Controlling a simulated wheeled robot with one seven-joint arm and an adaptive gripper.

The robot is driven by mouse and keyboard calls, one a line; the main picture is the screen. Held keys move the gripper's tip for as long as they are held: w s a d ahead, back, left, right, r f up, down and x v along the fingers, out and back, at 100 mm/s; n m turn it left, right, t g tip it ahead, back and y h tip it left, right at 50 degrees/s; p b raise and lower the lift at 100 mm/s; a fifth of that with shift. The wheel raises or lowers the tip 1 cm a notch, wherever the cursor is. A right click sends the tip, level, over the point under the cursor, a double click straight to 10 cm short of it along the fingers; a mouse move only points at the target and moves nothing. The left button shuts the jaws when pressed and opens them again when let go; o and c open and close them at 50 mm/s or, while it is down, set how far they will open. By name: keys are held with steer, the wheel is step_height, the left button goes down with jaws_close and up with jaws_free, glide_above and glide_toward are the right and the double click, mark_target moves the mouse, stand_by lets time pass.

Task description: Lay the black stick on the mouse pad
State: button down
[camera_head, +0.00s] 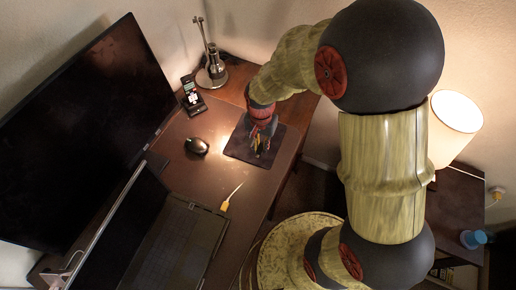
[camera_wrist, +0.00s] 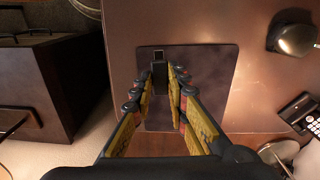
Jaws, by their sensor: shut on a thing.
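The mouse pad (camera_head: 239,149) is a dark rectangle on the brown desk in the head view. It also fills the middle of the wrist view (camera_wrist: 217,82). My gripper (camera_head: 260,150) points down over the pad. In the wrist view my gripper (camera_wrist: 158,82) has its fingertips closed on the small black stick (camera_wrist: 159,74), which has a greyish square end pointing away from me. The stick appears over the pad's far left part in that view. I cannot tell whether it touches the pad. In the head view the fingers hide the stick.
A black mouse (camera_head: 197,146) lies left of the pad. A phone on a stand (camera_head: 192,97) and a metal lamp base (camera_head: 212,75) are behind.

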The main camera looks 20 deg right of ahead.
steer(key=w+f, duration=0.1)
steer(key=f, duration=0.1)
steer(key=w+f+b, duration=0.1)
steer(key=w, duration=0.1)
steer(key=w+f, duration=0.1)
steer(key=f, duration=0.1)
steer(key=shift+w+d+f+b, duration=0.15)
steer(key=shift+d+f+b, duration=0.05)
steer(key=shift+f+b, duration=0.15)
steer(key=shift+w+f+b, duration=0.1)
steer(key=shift+f+b, duration=0.65)
steer(key=shift+f, duration=0.7)
steer(key=shift+f, duration=0.15)
steer(key=c, duration=1.8)
jaws_free()
steer(key=shift+o, duration=0.3)
